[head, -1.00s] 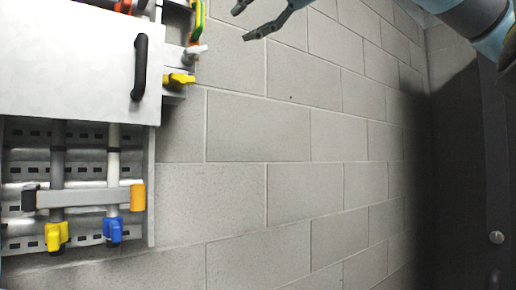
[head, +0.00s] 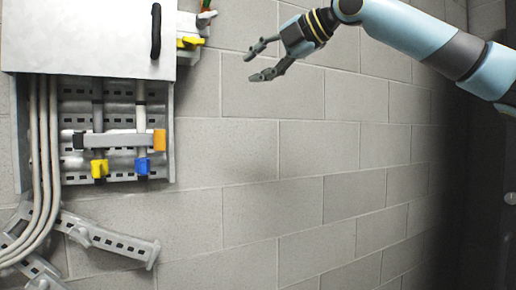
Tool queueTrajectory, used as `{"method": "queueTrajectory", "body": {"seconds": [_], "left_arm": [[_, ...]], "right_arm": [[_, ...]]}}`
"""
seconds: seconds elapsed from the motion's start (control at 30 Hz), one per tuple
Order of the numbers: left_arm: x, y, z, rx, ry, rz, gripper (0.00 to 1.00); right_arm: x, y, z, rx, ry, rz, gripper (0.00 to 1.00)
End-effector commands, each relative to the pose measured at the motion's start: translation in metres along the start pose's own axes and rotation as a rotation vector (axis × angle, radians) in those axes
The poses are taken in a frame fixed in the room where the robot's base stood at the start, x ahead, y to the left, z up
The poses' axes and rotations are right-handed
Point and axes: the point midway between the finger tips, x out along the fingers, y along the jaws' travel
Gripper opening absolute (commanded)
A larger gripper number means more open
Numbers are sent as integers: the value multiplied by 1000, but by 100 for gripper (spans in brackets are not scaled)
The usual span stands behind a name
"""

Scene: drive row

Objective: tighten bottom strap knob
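A grey horizontal strap (head: 122,141) crosses two vertical pipes in the open lower part of the wall cabinet. An orange knob (head: 159,139) is at its right end and a black piece (head: 78,141) at its left end. My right gripper (head: 252,66) is open and empty, its fingers pointing left. It is above and to the right of the orange knob, clearly apart from it. My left gripper is not in view.
A white cabinet door (head: 95,40) with a black handle (head: 156,30) covers the part above the strap. Yellow (head: 99,168) and blue (head: 143,166) valve handles hang below it. Cables (head: 45,150) and a slotted rail (head: 110,240) are at lower left. The block wall is clear.

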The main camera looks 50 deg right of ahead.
Motion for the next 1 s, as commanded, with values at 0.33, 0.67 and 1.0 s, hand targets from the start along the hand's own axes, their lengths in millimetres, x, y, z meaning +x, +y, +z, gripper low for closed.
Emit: {"method": "queueTrajectory", "body": {"seconds": [0.33,0.67,1.0], "left_arm": [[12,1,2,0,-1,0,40],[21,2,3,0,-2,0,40],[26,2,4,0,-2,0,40]], "right_arm": [[53,-58,16,161,8,-24,36],[95,-115,28,301,-3,-52,36],[118,-154,34,387,-18,-73,36]]}}
